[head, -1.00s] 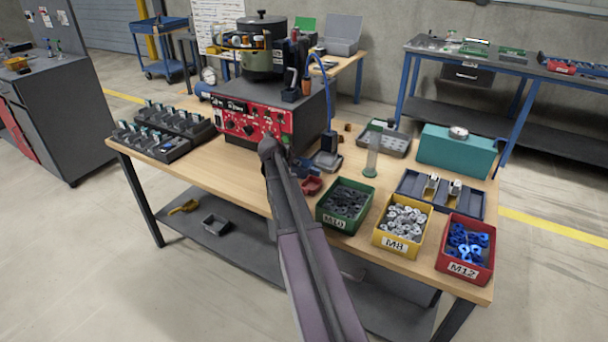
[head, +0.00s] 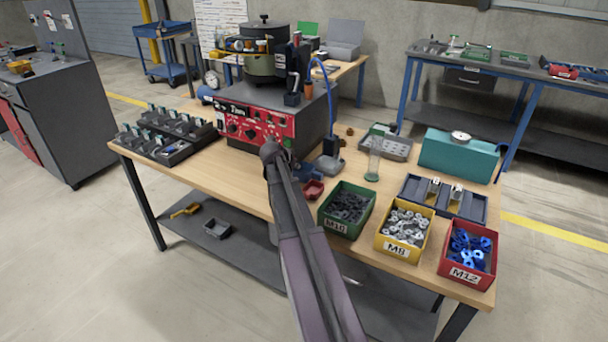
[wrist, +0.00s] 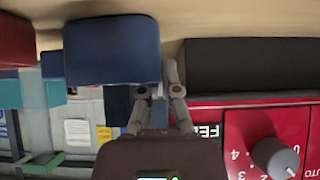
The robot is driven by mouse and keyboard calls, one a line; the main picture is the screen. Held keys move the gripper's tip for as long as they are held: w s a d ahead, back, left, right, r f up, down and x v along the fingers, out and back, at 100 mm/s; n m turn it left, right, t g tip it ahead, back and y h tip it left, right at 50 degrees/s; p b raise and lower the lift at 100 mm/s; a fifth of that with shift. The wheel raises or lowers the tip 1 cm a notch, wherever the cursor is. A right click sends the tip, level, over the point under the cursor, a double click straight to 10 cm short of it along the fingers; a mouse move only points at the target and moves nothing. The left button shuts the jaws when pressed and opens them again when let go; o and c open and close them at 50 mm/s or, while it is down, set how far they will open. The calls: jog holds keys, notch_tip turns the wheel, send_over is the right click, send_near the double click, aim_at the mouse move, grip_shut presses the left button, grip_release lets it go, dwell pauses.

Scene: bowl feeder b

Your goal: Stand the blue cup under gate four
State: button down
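The blue cup (wrist: 112,50) is large and close in the wrist view, left of my fingers. In the head view a small blue shape that appears to be it (head: 308,172) is at the bench middle, right of my arm's end. My gripper (wrist: 165,80) has its fingers drawn close at the cup's edge. One finger lies along the outside; the other's tip is hidden by the cup. I cannot tell whether the cup touches the bench. A dark rack with small green-topped posts (head: 172,132), possibly the gates, stands at the bench's left; its numbers are unreadable.
The feeder's red panel (head: 255,125) is close beside my gripper. A sensor stand with blue cable (head: 330,160), small red tray (head: 313,189) and green bin (head: 347,208) are to the right. Bare wood (head: 215,170) lies in front of the feeder.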

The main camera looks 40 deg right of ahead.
jog(key=shift+a+r, duration=0.1)
jog(key=shift+r, duration=0.05)
jog(key=shift+s+a+r+p, duration=0.15)
jog(key=shift+a+r+p, duration=0.2)
jog(key=shift+p, duration=0.15)
jog(key=s+a+r+p, duration=0.2)
jog(key=a+r+p, duration=0.1)
jog(key=a, duration=0.3)
jog(key=s+a+r+p, duration=0.3)
jog(key=a+r+p, duration=0.1)
jog(key=a, duration=0.2)
dwell(0.3)
notch_tip(320, 180, up, 9)
jog(key=p, duration=0.9)
jog(key=shift+f, duration=0.2)
dwell(1.2)
